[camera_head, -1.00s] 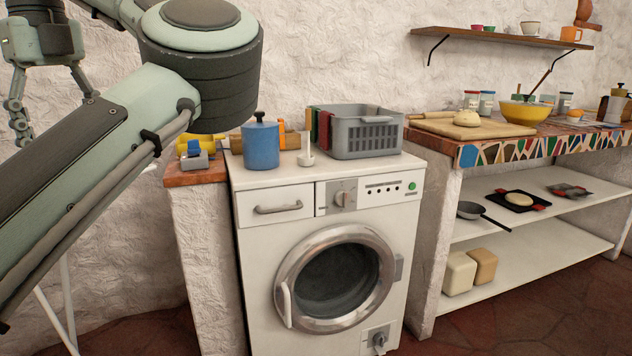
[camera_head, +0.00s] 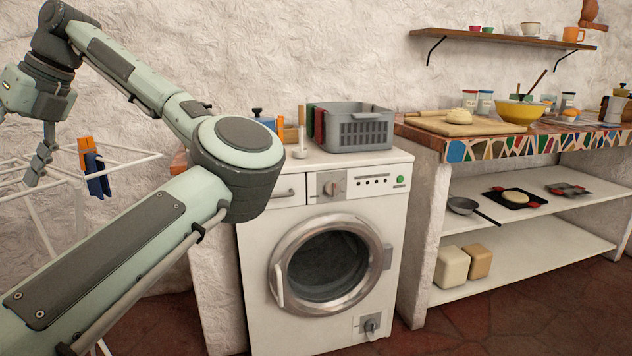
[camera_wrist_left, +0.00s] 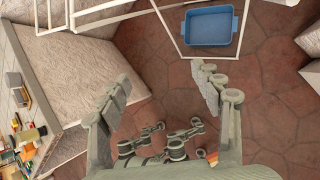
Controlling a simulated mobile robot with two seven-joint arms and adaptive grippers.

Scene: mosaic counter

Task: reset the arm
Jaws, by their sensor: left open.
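My left arm (camera_head: 110,250) fills the left side of the head view, its elbow in front of the washing machine's left edge. Its forearm reaches up and back to the left. My left gripper (camera_head: 40,165) hangs fingers-down at the far left, beside the drying rack, seen edge-on and partly cut by the frame. In the left wrist view my left gripper (camera_wrist_left: 163,86) has its two fingers wide apart, with only floor between them and nothing held. My right gripper is not clearly seen.
A white drying rack (camera_head: 130,160) with orange and blue items (camera_head: 92,165) stands near the gripper. The washing machine (camera_head: 255,245) carries a grey basket (camera_head: 357,140). A blue tub (camera_wrist_left: 208,27) shows in the left wrist view. Grey jointed parts appear low there.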

